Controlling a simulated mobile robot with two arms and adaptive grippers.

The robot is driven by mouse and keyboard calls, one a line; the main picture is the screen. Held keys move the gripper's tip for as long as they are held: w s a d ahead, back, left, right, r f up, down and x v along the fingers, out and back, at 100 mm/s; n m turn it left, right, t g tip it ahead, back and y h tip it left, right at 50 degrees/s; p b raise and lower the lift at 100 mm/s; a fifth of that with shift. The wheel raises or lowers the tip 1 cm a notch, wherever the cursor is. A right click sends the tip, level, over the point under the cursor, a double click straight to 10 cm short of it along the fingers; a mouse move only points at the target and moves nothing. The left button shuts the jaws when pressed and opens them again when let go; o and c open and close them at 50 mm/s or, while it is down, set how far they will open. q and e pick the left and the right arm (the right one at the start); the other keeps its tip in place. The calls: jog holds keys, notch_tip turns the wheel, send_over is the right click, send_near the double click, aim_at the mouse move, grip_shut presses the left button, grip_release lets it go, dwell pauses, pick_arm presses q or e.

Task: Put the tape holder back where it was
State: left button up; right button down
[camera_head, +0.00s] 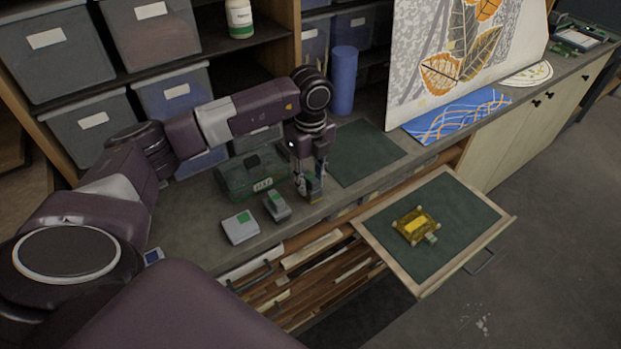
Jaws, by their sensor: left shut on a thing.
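My left gripper (310,178) points down over the worktop, just right of the green box. It is shut on a small grey-blue and yellowish thing, which appears to be the tape holder (315,188). The fingers hide part of it, and I cannot tell whether it touches the worktop. My right gripper is not in view.
A green box (250,176), a small grey-green block (276,206) and a pale box with a green label (240,227) stand close left of the gripper. A green mat (365,150) lies behind right. An open drawer (470,207) holds a yellow item (415,225).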

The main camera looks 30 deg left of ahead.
aim_at(311, 176)
pick_arm(q)
jog(key=shift+f, duration=0.1)
jog(key=o, duration=1)
notch_tip(311, 176, up, 11)
jog(key=b, duration=0.4)
jog(key=shift+w, duration=0.1)
jog(key=shift+r, duration=0.7)
